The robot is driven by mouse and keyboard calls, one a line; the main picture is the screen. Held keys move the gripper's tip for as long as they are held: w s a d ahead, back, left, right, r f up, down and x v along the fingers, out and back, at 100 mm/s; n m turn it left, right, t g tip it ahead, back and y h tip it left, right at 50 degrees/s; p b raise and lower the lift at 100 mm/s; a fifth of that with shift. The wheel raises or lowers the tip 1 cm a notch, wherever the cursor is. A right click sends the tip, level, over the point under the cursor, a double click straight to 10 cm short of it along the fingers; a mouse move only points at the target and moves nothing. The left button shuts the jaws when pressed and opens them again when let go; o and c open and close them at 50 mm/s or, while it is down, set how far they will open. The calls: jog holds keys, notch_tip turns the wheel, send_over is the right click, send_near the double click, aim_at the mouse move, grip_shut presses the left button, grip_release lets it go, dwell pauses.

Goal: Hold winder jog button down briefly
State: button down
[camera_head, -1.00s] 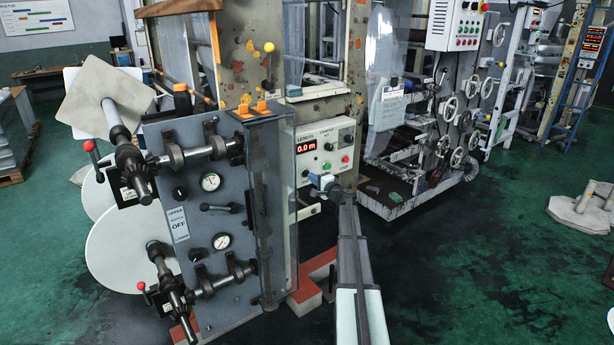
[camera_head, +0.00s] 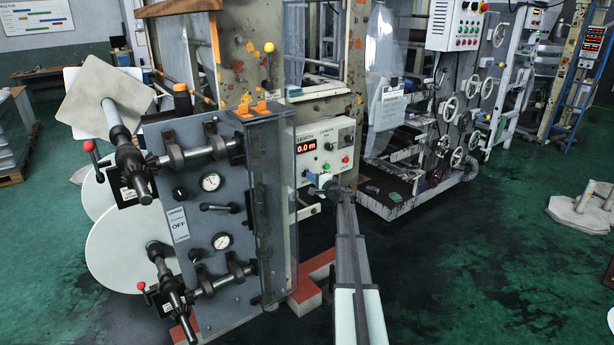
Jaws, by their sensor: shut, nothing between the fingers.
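The winder's control box (camera_head: 326,148) is a pale panel with a red length readout of 0.0 m and several small knobs and buttons, among them a green one and a red one. Which of them is the jog button I cannot tell from the labels. My gripper (camera_head: 312,180) is at the lower left of this panel, at the end of my arm coming up from the bottom. It is shut with nothing in it. Its fingertips are small here, and whether they touch a button cannot be told.
The grey winder cabinet (camera_head: 205,225) with gauges, shafts and a clear side guard (camera_head: 272,200) stands close left of my arm. A red and white plinth (camera_head: 305,292) is below. The green floor (camera_head: 460,270) at right is open.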

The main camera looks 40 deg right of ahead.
jog(key=shift+w, duration=0.6)
dwell(1.4)
jog(key=shift+s, duration=0.1)
jog(key=s, duration=0.8)
dwell(0.8)
dwell(0.5)
